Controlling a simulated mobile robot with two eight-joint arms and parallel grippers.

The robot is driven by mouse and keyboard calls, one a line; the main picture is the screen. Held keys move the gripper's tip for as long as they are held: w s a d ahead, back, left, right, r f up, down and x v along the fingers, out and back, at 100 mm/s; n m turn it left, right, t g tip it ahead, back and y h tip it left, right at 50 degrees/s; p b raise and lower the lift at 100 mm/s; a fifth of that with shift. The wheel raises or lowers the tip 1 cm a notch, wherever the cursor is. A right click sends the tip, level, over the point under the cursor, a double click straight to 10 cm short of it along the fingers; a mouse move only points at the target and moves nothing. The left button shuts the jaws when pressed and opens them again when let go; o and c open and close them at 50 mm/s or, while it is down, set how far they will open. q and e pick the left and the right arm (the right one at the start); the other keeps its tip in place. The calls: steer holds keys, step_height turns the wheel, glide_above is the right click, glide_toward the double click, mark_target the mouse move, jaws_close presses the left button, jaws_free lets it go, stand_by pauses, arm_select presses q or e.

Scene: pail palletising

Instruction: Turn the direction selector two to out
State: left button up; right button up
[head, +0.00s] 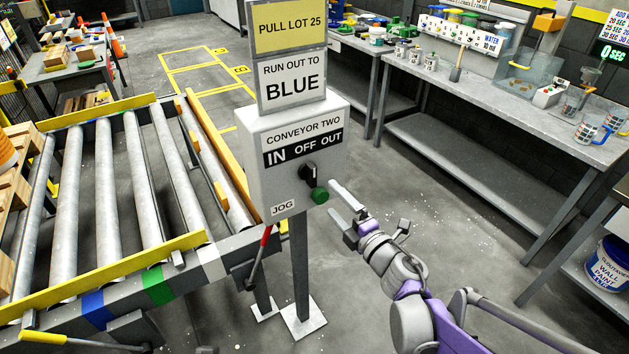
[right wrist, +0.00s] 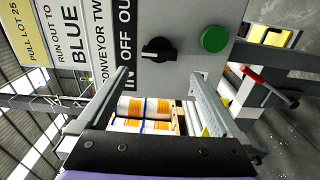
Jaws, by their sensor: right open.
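The direction selector is a black knob (head: 309,172) on the grey control box (head: 255,150) labelled CONVEYOR TWO, below the words IN OFF OUT. In the right wrist view the knob (right wrist: 158,48) has a white mark that appears to point toward OFF. A green button (head: 319,195), labelled JOG, sits below it. My right gripper (head: 331,198) is open and empty in front of the box's right side. In the right wrist view its fingers (right wrist: 160,75) point at the panel, with the knob just beyond and between their tips, apparently untouched. My left gripper is not in view.
A sign above the box reads RUN OUT TO BLUE. A roller conveyor (head: 110,180) with blue, green and white bands is at left. A workbench (head: 480,100) stands at right; floor between is clear.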

mark_target(314, 178)
steer(key=x, duration=1)
steer(key=shift+w+p, duration=0.1)
steer(key=shift+p, duration=0.3)
steer(key=c, duration=1.2)
steer(key=shift+m, duration=0.3)
steer(key=m+b, duration=0.2)
steer(key=m, duration=0.1)
steer(key=m+b, duration=0.3)
steer(key=m, duration=0.2)
steer(key=shift+m, duration=0.3)
